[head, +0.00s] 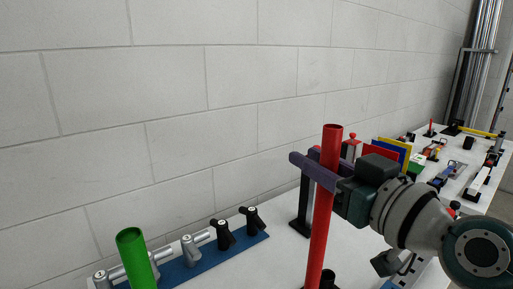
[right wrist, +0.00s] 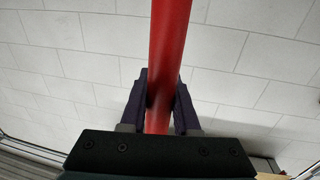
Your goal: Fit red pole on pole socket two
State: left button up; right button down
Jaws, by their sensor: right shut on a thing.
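The red pole (head: 320,215) stands nearly upright in the head view, and its lower end runs to the bottom edge of the picture. My right gripper (head: 312,164) is shut on its upper part, with purple fingers on both sides. The right wrist view shows the red pole (right wrist: 169,50) clasped between the fingers (right wrist: 160,103). A black base (head: 329,280) shows beside the pole's lowest visible part; I cannot tell whether the pole is in it or in front of it. No socket can be told as number two. My left gripper is not in view.
A green pole (head: 134,255) stands at the lower left. A black post (head: 301,222) stands just behind the red pole. Coloured panels (head: 391,150) and several small fixtures crowd the table's far right.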

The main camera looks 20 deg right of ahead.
jog(key=shift+w+a+r+h+p, duration=0.25)
jog(key=shift+r+h+p, duration=0.1)
jog(key=shift+r, duration=0.1)
jog(key=w+a+r+p, duration=0.2)
jog(key=a+r+p, duration=0.3)
jog(key=a+r, duration=0.1)
jog(key=f+b, duration=0.4)
jog(key=b, duration=0.1)
jog(key=shift+s+a+f, duration=0.2)
jog(key=shift+a+f, duration=0.05)
jog(key=shift+f, duration=0.1)
notch_tip(320, 180, down, 9)
jog(key=b, duration=0.7)
jog(key=shift+f+b, duration=0.2)
jog(key=shift+b, duration=0.15)
jog(key=c, duration=0.6)
grip_release()
jog(key=shift+r, duration=0.1)
dwell(0.5)
